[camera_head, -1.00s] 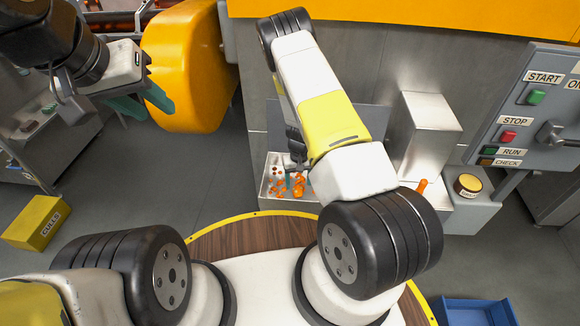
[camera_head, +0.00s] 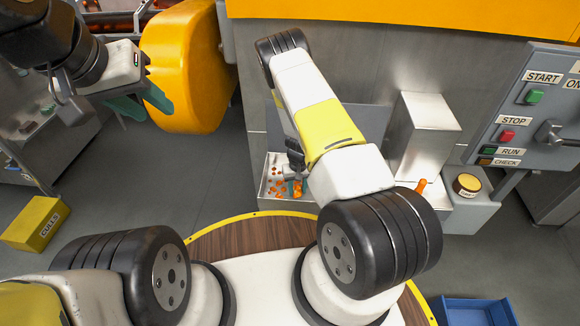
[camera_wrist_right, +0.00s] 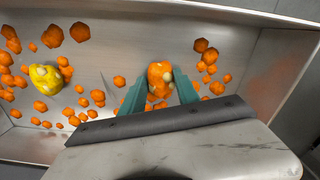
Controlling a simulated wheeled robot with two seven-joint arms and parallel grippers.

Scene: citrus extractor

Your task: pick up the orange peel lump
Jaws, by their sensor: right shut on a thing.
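The orange peel lump (camera_wrist_right: 160,79), orange with pale yellow patches, sits between the two teal fingers of my right gripper (camera_wrist_right: 160,92) in the right wrist view. The fingers are shut on its sides. In the head view my right gripper (camera_head: 296,185) is low in the steel tray (camera_head: 268,200), partly hidden by my own arm. I cannot tell whether the lump still touches the tray floor.
Small orange bits (camera_wrist_right: 97,96) are scattered over the tray floor. A yellow lump with pale spots (camera_wrist_right: 46,78) lies at the left. Tray walls rise around the right gripper. A steel box (camera_head: 428,125) and a control panel (camera_head: 530,120) stand to the right.

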